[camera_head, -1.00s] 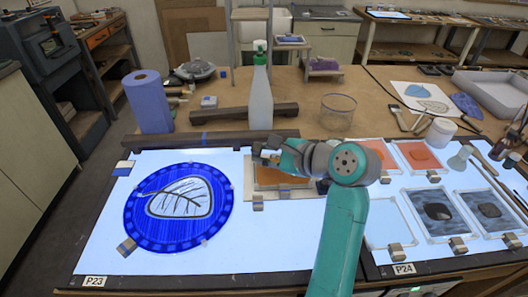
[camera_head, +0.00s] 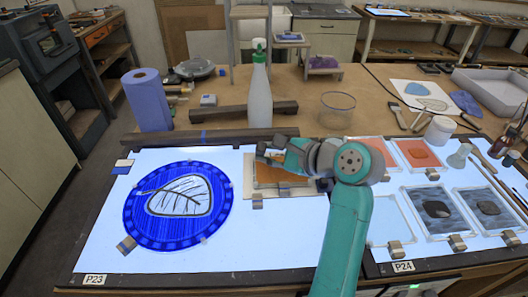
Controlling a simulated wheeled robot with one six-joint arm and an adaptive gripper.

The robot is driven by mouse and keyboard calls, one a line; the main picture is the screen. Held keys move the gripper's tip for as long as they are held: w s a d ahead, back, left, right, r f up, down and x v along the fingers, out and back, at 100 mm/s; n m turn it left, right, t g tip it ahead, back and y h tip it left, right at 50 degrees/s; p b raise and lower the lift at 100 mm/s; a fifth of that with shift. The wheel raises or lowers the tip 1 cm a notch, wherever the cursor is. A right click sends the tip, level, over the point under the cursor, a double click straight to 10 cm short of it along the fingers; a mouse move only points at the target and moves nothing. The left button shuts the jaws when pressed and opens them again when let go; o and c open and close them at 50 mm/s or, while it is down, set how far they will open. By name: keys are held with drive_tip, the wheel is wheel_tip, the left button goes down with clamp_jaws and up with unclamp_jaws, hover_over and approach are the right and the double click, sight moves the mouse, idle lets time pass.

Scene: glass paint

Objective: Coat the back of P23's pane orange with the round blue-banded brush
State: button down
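P23's pane (camera_head: 138,222) is a round blue disc with a leaf outlined in its middle, lying on the lit panel (camera_head: 270,240) above the P23 label (camera_head: 94,280). My gripper (camera_head: 265,155) is low over the back edge of a framed tray with an orange area (camera_head: 270,178), right of the pane. The fingers are small and seen from the side; I cannot tell whether they are open or hold anything. I cannot make out a blue-banded brush in the gripper.
A dark bar (camera_head: 215,136) runs behind the panel. A green-capped bottle (camera_head: 259,95), a blue paper roll (camera_head: 148,100) and a glass bowl (camera_head: 337,108) stand behind.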

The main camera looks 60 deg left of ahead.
drive_tip(key=shift+w+d, duration=0.7)
drive_tip(key=shift+w, duration=1.05)
drive_tip(key=shift+w+d, duration=0.75)
drive_tip(key=shift+w, duration=0.95)
drive_tip(key=shift+w+d, duration=0.7)
drive_tip(key=shift+w, duration=1.05)
drive_tip(key=shift+r, duration=0.1)
wheel_tip(320, 180, up, 5)
drive_tip(key=shift+f, duration=0.1)
